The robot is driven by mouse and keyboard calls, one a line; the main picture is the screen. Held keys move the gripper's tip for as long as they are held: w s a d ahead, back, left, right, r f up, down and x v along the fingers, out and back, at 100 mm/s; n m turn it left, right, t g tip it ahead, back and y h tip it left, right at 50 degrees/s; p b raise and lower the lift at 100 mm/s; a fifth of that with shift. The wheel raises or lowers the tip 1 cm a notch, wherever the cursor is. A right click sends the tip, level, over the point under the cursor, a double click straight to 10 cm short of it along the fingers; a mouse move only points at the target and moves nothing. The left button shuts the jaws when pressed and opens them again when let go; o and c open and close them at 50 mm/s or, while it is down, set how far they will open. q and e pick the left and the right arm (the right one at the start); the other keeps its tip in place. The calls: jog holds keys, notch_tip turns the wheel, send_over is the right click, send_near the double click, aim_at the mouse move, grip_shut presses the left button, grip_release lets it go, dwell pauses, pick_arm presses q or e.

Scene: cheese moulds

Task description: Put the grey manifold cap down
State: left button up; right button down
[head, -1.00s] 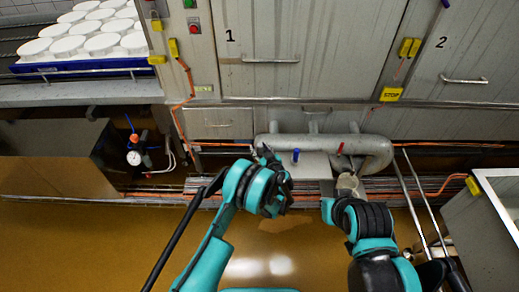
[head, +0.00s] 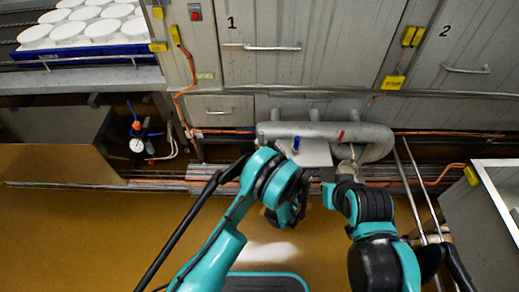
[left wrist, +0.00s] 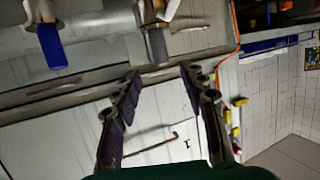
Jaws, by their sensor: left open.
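The grey pipe manifold (head: 325,133) runs along the front of the cabinets in the head view, with a blue handle (head: 296,144) and a red handle (head: 341,135). I cannot make out the grey manifold cap for certain. A pale grey piece (head: 347,170) shows under the manifold's right end, just beyond my right arm. In the head view the left gripper (head: 297,215) is low, in front of the manifold. My right gripper's fingers are hidden behind its wrist.
A flat grey plate (head: 308,153) sits below the manifold's middle. A blue tray (head: 100,53) of white moulds stands at upper left. A pressure gauge (head: 137,146) is at left. A grey unit with a pale rim (head: 498,190) stands at right. The brown floor (head: 90,230) is clear.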

pick_arm(q)
jog(key=s+a+r+m+g+h, duration=0.1)
jog(key=s+a+r+g, duration=0.15)
jog(key=a+r, duration=0.6)
jog(key=s+a+r+m+g, duration=0.15)
jog(key=s+a+r, duration=0.25)
jog(key=a+r, duration=0.45)
jog(key=s+a+r+m+g+h, duration=0.1)
jog(key=s+a+r+h, duration=0.1)
jog(key=s, duration=0.9)
jog(key=s+a+r+g+h, duration=0.1)
jog(key=s+a+r+h, duration=0.1)
jog(key=s, duration=1)
jog(key=shift+a+r+m, duration=0.35)
jog(key=shift+a+r, duration=0.1)
jog(key=shift+r, duration=0.5)
jog(key=shift+w+g, duration=0.1)
jog(key=shift+g, duration=0.2)
